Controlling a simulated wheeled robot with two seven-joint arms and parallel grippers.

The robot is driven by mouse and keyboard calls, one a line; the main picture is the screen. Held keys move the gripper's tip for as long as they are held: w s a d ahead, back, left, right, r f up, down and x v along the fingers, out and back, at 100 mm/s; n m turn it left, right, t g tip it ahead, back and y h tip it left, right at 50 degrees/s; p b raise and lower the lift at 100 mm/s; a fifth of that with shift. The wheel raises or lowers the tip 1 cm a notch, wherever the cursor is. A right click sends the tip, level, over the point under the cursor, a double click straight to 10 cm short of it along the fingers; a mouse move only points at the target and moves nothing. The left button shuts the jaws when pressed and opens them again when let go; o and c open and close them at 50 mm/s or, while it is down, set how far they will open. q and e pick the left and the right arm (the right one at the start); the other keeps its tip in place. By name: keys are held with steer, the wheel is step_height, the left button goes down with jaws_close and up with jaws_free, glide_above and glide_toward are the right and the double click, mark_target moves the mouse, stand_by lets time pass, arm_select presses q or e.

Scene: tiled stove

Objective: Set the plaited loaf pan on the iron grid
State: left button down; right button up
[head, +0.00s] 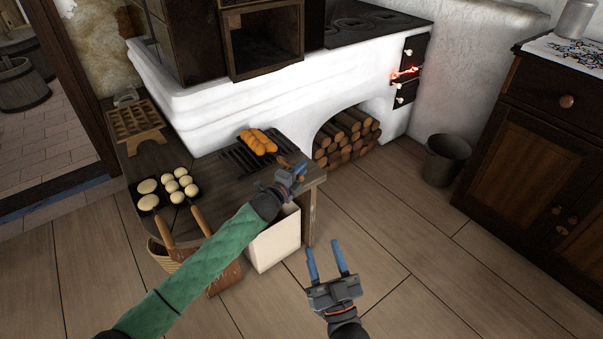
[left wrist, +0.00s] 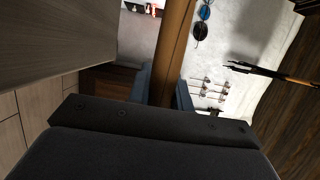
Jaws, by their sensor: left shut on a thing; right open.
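The plaited loaf (head: 258,141), golden brown, shows in the head view over the dark slatted iron grid (head: 233,158) on the wooden bench by the stove. Its dark pan is hard to tell from the grid, and I cannot tell whether the pan touches it. My left gripper (head: 292,173) is at the bench's right end, shut on the pan's wooden handle. The handle (left wrist: 176,45) runs between the blue fingers in the left wrist view. My right gripper (head: 322,247) is open and empty above the floor, in front of the bench.
Two dark pans with pale dough (head: 178,187) stand on the bench's left part, handles over the front edge. A wooden rack (head: 135,122) is behind them. A white bin (head: 275,240) stands below. Firewood (head: 345,135) fills the stove arch.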

arm_select(q)
steer(key=shift+f, duration=0.75)
arm_select(e)
step_height(320, 180, up, 6)
steer(key=s+t, duration=0.1)
steer(key=t, duration=0.1)
steer(key=shift+s+d+y, duration=0.3)
steer(key=shift+s+y, duration=0.05)
steer(key=shift+y, duration=0.05)
arm_select(q)
steer(key=shift+f, duration=0.3)
arm_select(e)
steer(key=shift+r, duration=0.1)
arm_select(q)
steer(key=c, duration=1.2)
jaws_free()
arm_select(e)
steer(key=shift+w, duration=0.1)
